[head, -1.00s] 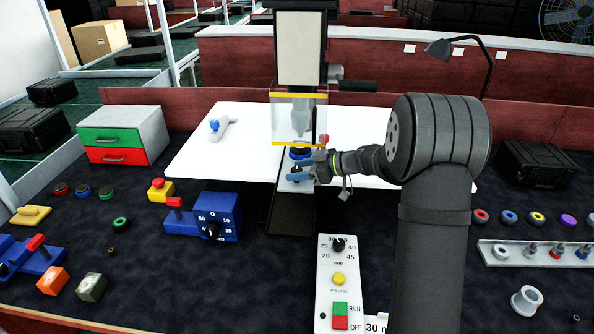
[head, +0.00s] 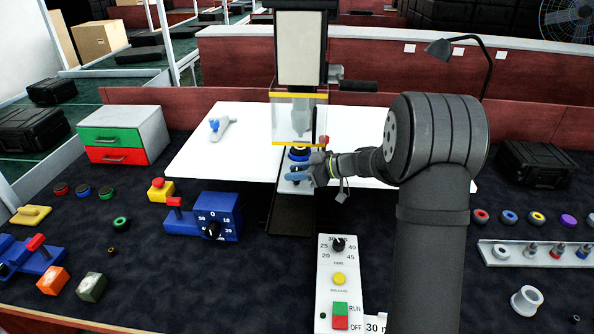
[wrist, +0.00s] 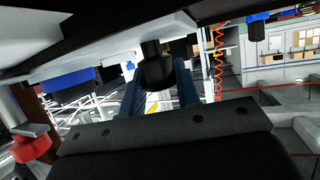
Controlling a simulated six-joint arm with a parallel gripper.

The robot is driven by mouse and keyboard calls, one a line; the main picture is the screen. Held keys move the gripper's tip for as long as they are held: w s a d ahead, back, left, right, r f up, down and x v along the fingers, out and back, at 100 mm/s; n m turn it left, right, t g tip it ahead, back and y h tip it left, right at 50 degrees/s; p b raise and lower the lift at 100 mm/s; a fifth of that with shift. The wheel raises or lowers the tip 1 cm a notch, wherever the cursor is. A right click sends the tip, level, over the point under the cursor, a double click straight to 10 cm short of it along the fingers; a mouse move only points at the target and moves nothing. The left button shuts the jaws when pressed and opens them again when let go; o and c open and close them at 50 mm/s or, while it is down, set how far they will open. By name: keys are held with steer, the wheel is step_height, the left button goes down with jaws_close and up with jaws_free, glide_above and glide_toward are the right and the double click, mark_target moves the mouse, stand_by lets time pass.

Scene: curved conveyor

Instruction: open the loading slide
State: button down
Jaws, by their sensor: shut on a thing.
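The press (head: 302,50) stands at the back middle with a clear yellow-edged guard (head: 283,118) below its head. The loading slide (head: 285,187) is a pale narrow plate under the guard, over a dark track (head: 291,222) running toward me. A black and blue round part (head: 299,154) sits on the slide under the guard. My gripper (head: 297,174) is at the slide's near part. In the wrist view, its two blue fingers are shut on a black knob (wrist: 157,70) beneath a pale plate. The gripper hides part of the slide in the head view.
A blue dial box (head: 217,214) stands left of the track, and a white control panel (head: 339,285) lies near its front right. White table surfaces (head: 372,140) flank the slide. The dark mat just in front of the track is clear.

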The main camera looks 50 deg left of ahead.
steer(key=s+d, duration=1.4)
steer(key=shift+s+d, duration=0.35)
steer(key=c, duration=1.1)
jaws_free()
steer(key=shift+o, duration=0.2)
steer(key=shift+d, duration=0.1)
steer(key=v, duration=1.7)
steer(key=shift+w, duration=0.2)
steer(key=x, duration=1.7)
steer(key=shift+s, duration=0.15)
